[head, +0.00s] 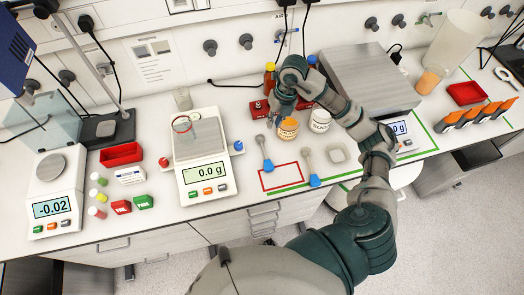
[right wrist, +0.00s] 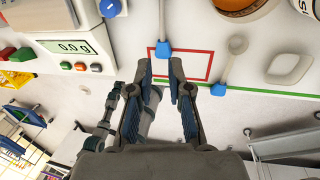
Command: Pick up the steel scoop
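Two scoops with pale grey heads and blue handle ends lie on the white bench. The left scoop (head: 265,152) lies by the red outlined rectangle; its blue end shows in the right wrist view (right wrist: 163,49). The other scoop (head: 309,166) lies to its right, by the rectangle's right side, and also shows in the right wrist view (right wrist: 230,62). I cannot tell which one is steel. My right gripper (head: 275,121) hangs over the bench behind the left scoop. In the right wrist view its fingers (right wrist: 162,68) are apart, with nothing between them. My left gripper is not visible.
A balance (head: 205,180) stands left of the scoops. An orange-labelled jar (head: 288,129) and a white jar (head: 320,121) stand close behind them. A small pale dish (head: 338,153) lies at right. A larger balance (head: 366,80) stands behind my arm. The bench's front edge is close.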

